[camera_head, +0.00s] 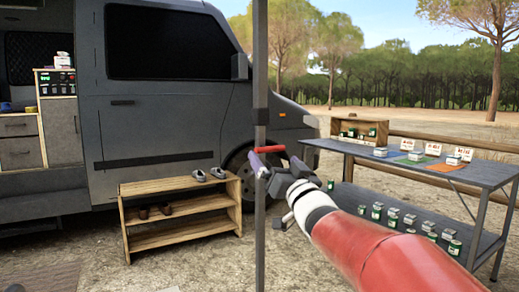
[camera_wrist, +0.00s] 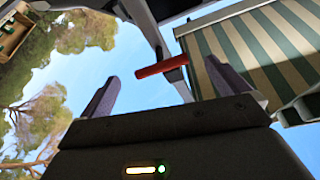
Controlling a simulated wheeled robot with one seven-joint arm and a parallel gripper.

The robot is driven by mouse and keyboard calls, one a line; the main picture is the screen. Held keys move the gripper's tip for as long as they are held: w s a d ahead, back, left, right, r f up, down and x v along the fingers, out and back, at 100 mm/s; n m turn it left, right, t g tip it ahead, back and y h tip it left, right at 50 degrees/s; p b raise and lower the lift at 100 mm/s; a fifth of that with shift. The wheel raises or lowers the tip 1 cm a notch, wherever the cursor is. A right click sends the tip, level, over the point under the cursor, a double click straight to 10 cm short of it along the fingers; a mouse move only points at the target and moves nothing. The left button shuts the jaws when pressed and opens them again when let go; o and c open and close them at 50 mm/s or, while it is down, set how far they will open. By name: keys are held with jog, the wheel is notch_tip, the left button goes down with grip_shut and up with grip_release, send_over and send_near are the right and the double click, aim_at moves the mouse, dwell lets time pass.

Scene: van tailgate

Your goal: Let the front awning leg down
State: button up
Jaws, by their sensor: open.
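The front awning leg (camera_head: 260,80) is a grey upright post in front of the van in the head view. A short red handle (camera_head: 269,149) sticks out sideways from it at mid-height. My gripper (camera_head: 270,165) is open beside the post, close to the handle. In the wrist view, the red handle (camera_wrist: 160,66) lies across the space between and beyond the two fingers of my gripper (camera_wrist: 150,72). I cannot tell whether they touch it. The leg's foot is cut off in the head view.
The green-striped awning (camera_wrist: 250,45) spreads at the upper right of the wrist view. A wooden shoe rack (camera_head: 180,212) stands left of the leg, before the grey van (camera_head: 160,100). A metal table (camera_head: 480,172) with jars and small boxes stands to the right, beside my arm.

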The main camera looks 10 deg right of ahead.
jog(key=p+x, duration=0.1)
jog(key=x, duration=0.6)
jog(key=shift+w+a+r, duration=0.1)
jog(key=shift+w+r, duration=0.15)
jog(key=shift+w, duration=0.05)
jog(key=shift+c, duration=0.4)
jog(key=c, duration=1.2)
jog(key=shift+o, duration=0.2)
notch_tip(320, 180, down, 12)
jog(key=b, duration=1)
jog(key=shift+a+f, duration=0.1)
jog(key=o, duration=1.2)
jog(key=shift+o, duration=0.2)
send_near(261, 187)
jog(key=shift+w+r, duration=0.2)
jog(key=shift+w, duration=0.2)
